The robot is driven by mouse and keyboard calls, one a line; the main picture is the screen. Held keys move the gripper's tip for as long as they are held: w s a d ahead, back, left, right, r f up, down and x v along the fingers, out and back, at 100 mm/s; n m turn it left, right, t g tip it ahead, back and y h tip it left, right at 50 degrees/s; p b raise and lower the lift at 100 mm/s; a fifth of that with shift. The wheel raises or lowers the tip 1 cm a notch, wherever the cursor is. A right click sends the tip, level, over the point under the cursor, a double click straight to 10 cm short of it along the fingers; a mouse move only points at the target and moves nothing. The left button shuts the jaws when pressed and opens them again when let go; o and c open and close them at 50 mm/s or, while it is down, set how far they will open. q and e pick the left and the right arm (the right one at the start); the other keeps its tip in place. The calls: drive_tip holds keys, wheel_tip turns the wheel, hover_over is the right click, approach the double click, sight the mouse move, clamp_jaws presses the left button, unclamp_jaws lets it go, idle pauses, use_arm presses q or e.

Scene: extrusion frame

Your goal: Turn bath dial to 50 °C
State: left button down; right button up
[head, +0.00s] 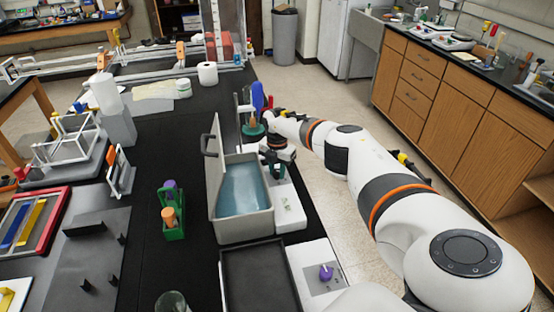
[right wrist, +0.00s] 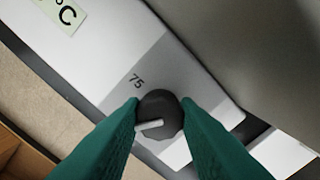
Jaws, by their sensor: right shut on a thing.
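The water bath (head: 240,222) is a grey tank of blue water with its lid raised, in the middle of the black bench in the head view. A white control panel runs along its right side. In the right wrist view the dark round dial (right wrist: 161,112) sits on a grey patch of the white panel (right wrist: 95,45). Its white pointer aims left and slightly down in that picture. A printed 75 shows at its upper left. My right gripper (head: 275,160) has its green fingers (right wrist: 160,118) shut on the dial, one on each side. My left gripper is not in view.
A green rack (head: 172,222) with orange and purple items stands left of the bath. A dark tray (head: 260,278) and a white box with a purple knob (head: 326,272) lie in front. A °C label (right wrist: 62,14) shows on the panel. Bottles stand just behind the bath.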

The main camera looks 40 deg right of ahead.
sight(277, 170)
drive_tip(key=shift+w+d+r, duration=0.15)
drive_tip(key=shift+r, duration=0.05)
drive_tip(key=o, duration=0.7)
drive_tip(key=shift+o, duration=1.4)
drive_tip(key=shift+f, duration=0.1)
drive_tip(key=shift+r, duration=0.45)
wheel_tip(277, 170, up, 11)
drive_tip(key=b, duration=0.2)
drive_tip(key=shift+b, duration=0.3)
